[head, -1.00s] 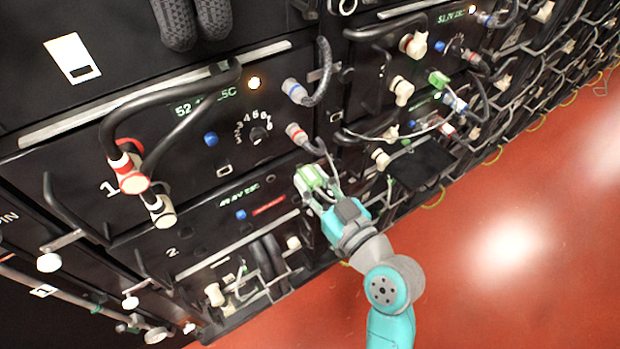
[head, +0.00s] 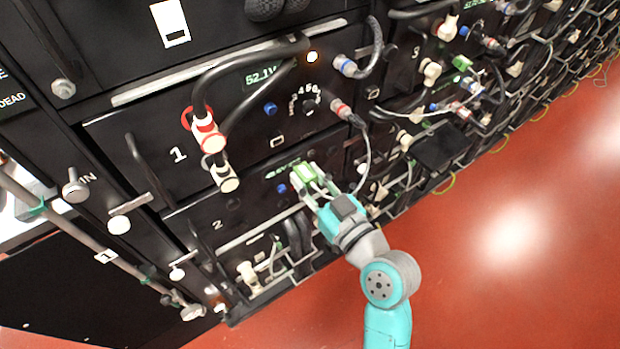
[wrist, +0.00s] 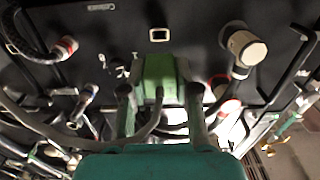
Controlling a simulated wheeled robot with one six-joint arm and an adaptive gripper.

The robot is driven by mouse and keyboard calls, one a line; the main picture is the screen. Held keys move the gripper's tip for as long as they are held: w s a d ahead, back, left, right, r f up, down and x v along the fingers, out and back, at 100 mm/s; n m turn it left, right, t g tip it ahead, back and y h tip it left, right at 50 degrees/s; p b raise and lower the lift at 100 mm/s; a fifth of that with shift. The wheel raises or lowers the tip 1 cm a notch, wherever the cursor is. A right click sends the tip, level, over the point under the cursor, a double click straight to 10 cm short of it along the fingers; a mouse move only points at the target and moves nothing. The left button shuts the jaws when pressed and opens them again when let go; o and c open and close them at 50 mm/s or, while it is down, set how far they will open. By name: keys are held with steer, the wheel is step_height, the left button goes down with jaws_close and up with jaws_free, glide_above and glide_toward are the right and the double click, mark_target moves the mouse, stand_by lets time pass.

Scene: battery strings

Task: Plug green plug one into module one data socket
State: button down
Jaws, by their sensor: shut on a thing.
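My gripper (head: 309,182) is shut on a green plug (head: 304,172), which shows between the two fingers in the wrist view (wrist: 160,75). A grey cable (wrist: 150,125) runs from the plug's near end. Module one (head: 232,145) is the black panel marked 1. A small pale-rimmed rectangular socket (head: 278,141) sits low on it, left of and above the plug. In the wrist view a like socket (wrist: 159,34) lies straight beyond the plug, with a gap between. The plug is apart from any socket and partly covers the module two panel (head: 240,205).
Red-ringed and white power connectors (head: 209,138) with thick black cables stand out from module one. A grey-and-red round connector (head: 341,108) has a cable hanging right of my gripper. Black handles jut from the panels. Red floor (head: 480,250) is open at right.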

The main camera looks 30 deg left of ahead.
steer(key=shift+x, duration=2.75)
steer(key=shift+x, duration=1.45)
steer(key=c, duration=0.8)
jaws_free()
steer(key=shift+d, duration=0.1)
steer(key=v, duration=1.2)
